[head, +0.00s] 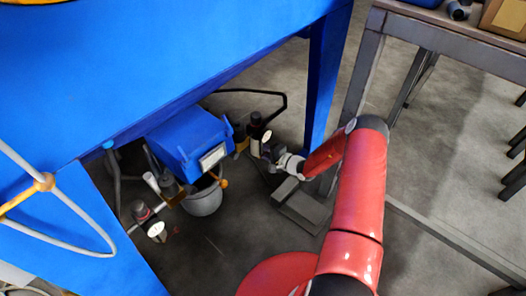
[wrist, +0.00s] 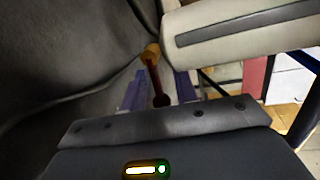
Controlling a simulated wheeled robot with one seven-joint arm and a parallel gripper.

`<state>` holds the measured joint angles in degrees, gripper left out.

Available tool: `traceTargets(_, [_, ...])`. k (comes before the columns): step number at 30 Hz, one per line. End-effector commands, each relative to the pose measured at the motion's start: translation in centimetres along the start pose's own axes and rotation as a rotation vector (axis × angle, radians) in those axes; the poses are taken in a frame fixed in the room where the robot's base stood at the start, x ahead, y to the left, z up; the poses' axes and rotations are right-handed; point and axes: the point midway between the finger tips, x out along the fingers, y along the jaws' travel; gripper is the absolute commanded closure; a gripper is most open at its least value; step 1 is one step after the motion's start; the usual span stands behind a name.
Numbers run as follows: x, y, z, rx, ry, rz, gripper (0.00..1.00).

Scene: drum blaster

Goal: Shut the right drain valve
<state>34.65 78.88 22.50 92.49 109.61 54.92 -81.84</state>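In the head view, my gripper (head: 276,155) is low under the blue machine, close to the pipe fittings right of the blue box. A brass-yellow part (head: 241,147) of these right-hand fittings shows there; the valve's lever is too small or hidden to make out. In the wrist view, a dark red lever with a yellow end (wrist: 152,52) stands ahead of my gripper (wrist: 160,88). The two bluish fingers show apart, with the lever in line with the gap between them. I cannot tell whether they touch it.
The blue box (head: 188,140) hangs above a grey bucket (head: 204,197). Left-hand pipe fittings (head: 150,218) stand beside the bucket. A blue machine leg (head: 325,75) rises behind my arm. A grey table frame (head: 440,45) stands at the right, with open floor below it.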

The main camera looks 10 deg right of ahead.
Motion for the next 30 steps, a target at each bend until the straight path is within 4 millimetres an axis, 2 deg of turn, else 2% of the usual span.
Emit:
traceTargets(5, [-0.8,-0.1,0.1,0.002,-0.001,0.001,0.71])
traceTargets(12, [-4.9,-0.1,-0.1,0.001,0.003,0.000,0.71])
traceTargets(18, [-7.3,-0.1,-0.2,0.001,0.003,0.000,0.71])
traceTargets(28, [-7.9,0.0,-0.2,0.000,0.003,0.000,0.71])
traceTargets(30, [-7.9,0.0,-0.1,0.003,0.002,0.000,0.64])
